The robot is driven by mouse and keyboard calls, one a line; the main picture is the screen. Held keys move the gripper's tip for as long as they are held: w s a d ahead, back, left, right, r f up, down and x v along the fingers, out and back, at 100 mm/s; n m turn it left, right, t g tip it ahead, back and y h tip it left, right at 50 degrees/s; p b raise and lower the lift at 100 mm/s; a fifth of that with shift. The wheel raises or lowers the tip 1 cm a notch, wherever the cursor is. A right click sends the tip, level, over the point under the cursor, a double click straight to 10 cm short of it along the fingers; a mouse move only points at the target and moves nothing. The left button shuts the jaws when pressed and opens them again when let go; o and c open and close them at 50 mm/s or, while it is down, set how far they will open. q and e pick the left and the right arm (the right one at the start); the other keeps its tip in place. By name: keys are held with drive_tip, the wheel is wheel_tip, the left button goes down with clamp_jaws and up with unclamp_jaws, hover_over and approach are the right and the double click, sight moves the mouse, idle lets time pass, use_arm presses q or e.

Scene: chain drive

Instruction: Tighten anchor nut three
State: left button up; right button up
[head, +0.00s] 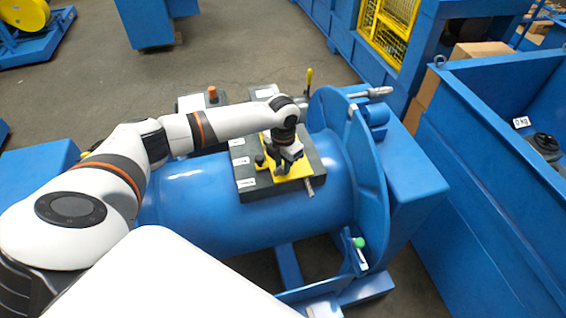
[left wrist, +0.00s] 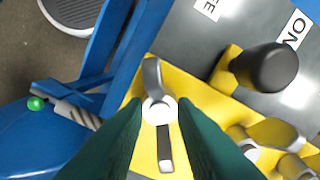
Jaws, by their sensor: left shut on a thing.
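My left gripper (head: 290,153) points down at a yellow plate (head: 296,171) on a dark box on top of the blue drum. In the left wrist view its dark green fingers (left wrist: 160,106) are closed in on a grey lever-like piece (left wrist: 165,150) with a white round centre, above the yellow plate (left wrist: 140,140). More grey pieces with pale round parts (left wrist: 275,132) sit along the plate to the right. A black knob (left wrist: 268,68) stands beside them. I cannot tell which piece is anchor nut three. My right gripper is not in view.
The dark box (head: 250,186) carries white labels. The blue drum (head: 215,205) ends in a round flange (head: 340,140) on the right. A green-tipped rod (head: 358,243) stands low beside it. A large blue bin (head: 465,150) is at the right. Open floor (head: 240,50) lies behind.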

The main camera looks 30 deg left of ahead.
sight(282, 163)
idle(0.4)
use_arm(q)
drive_tip(key=o, duration=0.6)
drive_tip(key=shift+o, duration=0.2)
drive_tip(key=shift+s, duration=0.1)
drive_tip(key=shift+r, duration=0.1)
wheel_tip(282, 163, up, 12)
drive_tip(key=b, duration=0.1)
